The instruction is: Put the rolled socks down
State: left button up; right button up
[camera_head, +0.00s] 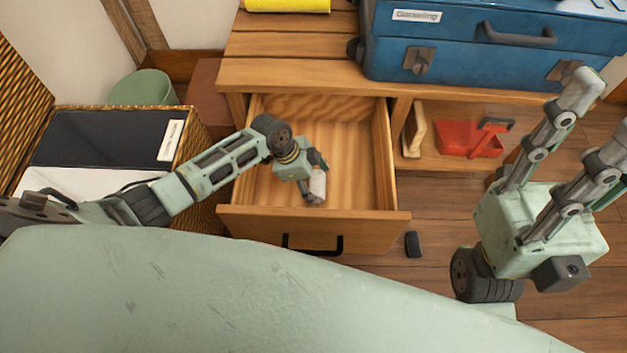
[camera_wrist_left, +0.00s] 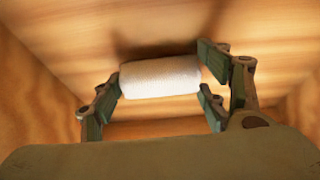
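The rolled socks (camera_wrist_left: 160,77), a white roll, are between the fingers of my left gripper (camera_wrist_left: 163,82) in the left wrist view. The fingers press at or very near both ends of the roll. In the head view my left gripper (camera_head: 312,178) reaches down into the open wooden drawer (camera_head: 352,150), with the white socks (camera_head: 318,184) at its fingertips. Whether the socks touch the drawer floor is hard to tell. My right gripper (camera_head: 597,120) is at the right, fingers spread and empty.
The drawer is otherwise empty. A blue toolbox (camera_head: 465,65) and a yellow roll (camera_head: 287,5) lie on the wooden top above. A red dustpan-like item (camera_head: 466,139) sits on the shelf at right. A wicker box (camera_head: 195,150) stands left of the drawer, and a small black object (camera_head: 413,244) lies right of it.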

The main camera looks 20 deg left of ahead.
pick_arm(q)
jog(key=o, duration=0.3)
jog(key=shift+r, duration=0.15)
